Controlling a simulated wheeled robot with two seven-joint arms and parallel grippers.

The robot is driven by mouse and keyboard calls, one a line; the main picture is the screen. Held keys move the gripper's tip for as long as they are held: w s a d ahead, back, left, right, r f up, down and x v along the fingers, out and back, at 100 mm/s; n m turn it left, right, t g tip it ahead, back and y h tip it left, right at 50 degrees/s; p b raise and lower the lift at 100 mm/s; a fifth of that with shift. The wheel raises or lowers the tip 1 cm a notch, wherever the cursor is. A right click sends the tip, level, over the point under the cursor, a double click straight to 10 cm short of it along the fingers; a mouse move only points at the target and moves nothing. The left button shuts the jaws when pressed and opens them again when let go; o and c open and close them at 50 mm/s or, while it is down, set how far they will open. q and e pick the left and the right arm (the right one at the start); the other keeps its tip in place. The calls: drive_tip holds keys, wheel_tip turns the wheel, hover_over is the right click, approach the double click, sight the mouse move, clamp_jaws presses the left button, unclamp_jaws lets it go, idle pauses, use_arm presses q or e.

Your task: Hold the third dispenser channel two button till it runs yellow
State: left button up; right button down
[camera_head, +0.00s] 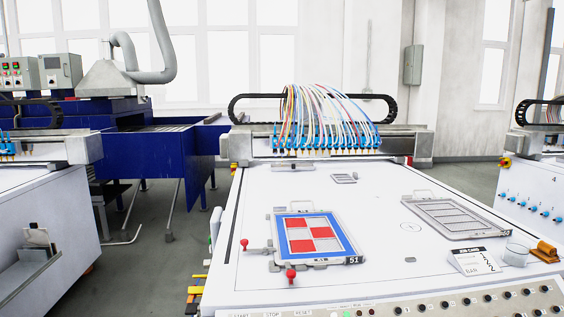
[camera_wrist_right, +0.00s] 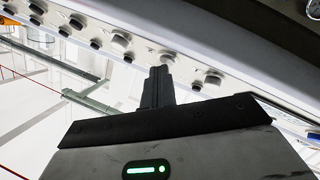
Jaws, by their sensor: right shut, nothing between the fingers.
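My right gripper (camera_wrist_right: 162,72) shows in the right wrist view, shut and empty. Its fingertips are at the button panel (camera_wrist_right: 185,62), in front of a round button (camera_wrist_right: 167,55) that they partly hide. I cannot tell whether they touch it. Another round button (camera_wrist_right: 211,79) is to the right and one (camera_wrist_right: 121,41) to the left. In the head view the panel's dark round buttons (camera_head: 488,299) run along the table's front edge. Their labels are too small to read. The blue nozzles (camera_head: 325,143) hang in a row on the gantry. My left gripper is not in view.
Red-knobbed clamps (camera_head: 291,273) stand by the coloured frame.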

drive_tip(key=shift+s+r+p, duration=0.55)
drive_tip(key=shift+r+p, duration=0.2)
drive_tip(key=shift+p, duration=0.2)
drive_tip(key=s+r+p, duration=0.2)
drive_tip(key=p, duration=0.1)
drive_tip(key=s+r+p, duration=0.1)
drive_tip(key=r+p, duration=0.1)
drive_tip(key=shift+d+r, duration=0.1)
drive_tip(key=shift+d, duration=0.05)
idle(0.3)
